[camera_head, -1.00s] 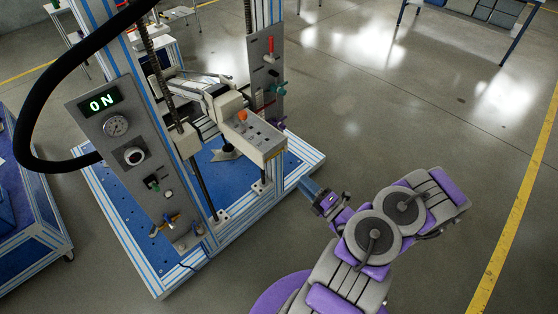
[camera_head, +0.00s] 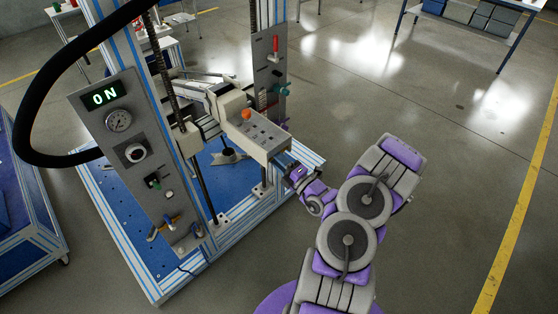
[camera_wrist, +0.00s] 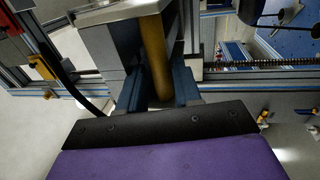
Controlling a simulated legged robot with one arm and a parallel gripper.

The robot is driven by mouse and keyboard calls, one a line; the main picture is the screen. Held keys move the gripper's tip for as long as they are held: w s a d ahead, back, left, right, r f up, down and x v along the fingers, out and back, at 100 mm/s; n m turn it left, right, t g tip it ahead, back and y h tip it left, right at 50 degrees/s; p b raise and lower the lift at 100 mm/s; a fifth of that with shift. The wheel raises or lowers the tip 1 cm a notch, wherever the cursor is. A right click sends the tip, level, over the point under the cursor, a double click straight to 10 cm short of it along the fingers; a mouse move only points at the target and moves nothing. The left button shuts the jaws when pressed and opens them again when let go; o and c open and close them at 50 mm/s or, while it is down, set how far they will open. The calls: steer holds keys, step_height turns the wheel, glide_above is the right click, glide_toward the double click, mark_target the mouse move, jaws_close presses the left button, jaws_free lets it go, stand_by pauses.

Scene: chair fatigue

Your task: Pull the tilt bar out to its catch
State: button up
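My gripper (camera_head: 289,170) is at the front end of the beige control box (camera_head: 258,137) on the test stand. In the wrist view, the blue fingers of my gripper (camera_wrist: 160,92) stand on both sides of a yellow-brown round bar (camera_wrist: 154,55). This bar looks like the tilt bar, but I cannot be sure. Its near end lies between the fingers, with narrow dark gaps beside it, so the fingers look open around it. Its far end runs under the pale box edge. In the head view the bar is hidden by the box and my gripper.
The stand's left panel (camera_head: 140,160) has a display reading ON, a gauge and knobs. The right panel (camera_head: 268,70) carries a red handle and a green knob. A blue base plate (camera_head: 160,255) lies below. The floor to the right is clear up to a yellow line (camera_head: 518,210).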

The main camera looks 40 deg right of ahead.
steer(key=shift+d+f, duration=0.15)
steer(key=shift+d, duration=0.4)
steer(key=c, duration=0.5)
jaws_close()
steer(key=shift+a, duration=0.15)
steer(key=shift+s, duration=0.1)
steer(key=a+r+p+v, duration=0.1)
steer(key=r+p+v, duration=0.2)
steer(key=p+v, duration=0.9)
steer(key=v, duration=0.3)
steer(key=shift+s+d+f, duration=0.2)
steer(key=shift+s+d, duration=0.05)
steer(key=shift+d, duration=0.05)
